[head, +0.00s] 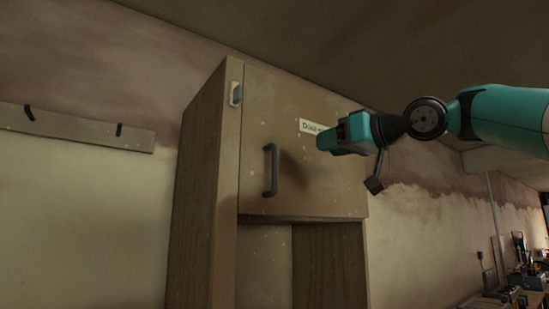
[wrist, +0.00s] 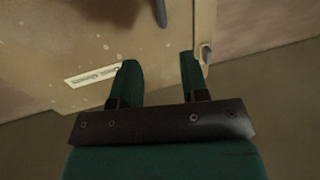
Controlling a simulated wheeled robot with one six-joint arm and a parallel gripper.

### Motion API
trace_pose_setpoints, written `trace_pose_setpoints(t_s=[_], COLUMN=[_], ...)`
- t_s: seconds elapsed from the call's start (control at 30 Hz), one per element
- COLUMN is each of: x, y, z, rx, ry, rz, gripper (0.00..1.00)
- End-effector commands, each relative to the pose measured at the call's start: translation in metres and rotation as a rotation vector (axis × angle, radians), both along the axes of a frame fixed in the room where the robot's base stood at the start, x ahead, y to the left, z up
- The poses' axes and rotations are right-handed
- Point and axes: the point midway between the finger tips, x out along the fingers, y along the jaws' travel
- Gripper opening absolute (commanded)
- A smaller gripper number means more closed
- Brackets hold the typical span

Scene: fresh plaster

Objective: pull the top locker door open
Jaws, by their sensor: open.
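The top locker door (head: 305,150) is a tan panel at the upper front of the tall locker. It looks shut in the head view. A dark upright bar handle (head: 270,170) sits near its left edge, with a white label (head: 311,127) at the upper right. My gripper (head: 330,141) is in front of the door, right of the handle and a little higher. In the wrist view my gripper (wrist: 158,80) has its two green fingers apart with nothing between them. The door (wrist: 100,45) fills much of that view, and part of the handle (wrist: 159,12) shows at the top.
A light latch-like fitting (head: 236,94) is on the locker's left front edge. The compartment below the door (head: 264,265) is open. A coat rail with hooks (head: 75,128) is on the left wall. A cluttered bench (head: 505,296) stands far right.

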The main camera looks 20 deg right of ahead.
Motion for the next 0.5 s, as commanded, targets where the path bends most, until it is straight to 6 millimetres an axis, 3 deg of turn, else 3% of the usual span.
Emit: trace_pose_setpoints(t_s=[0.5], x=[0.099], y=[0.058], z=[0.003], rx=[-0.001], ry=[0.008], rz=[0.005], gripper=[0.41])
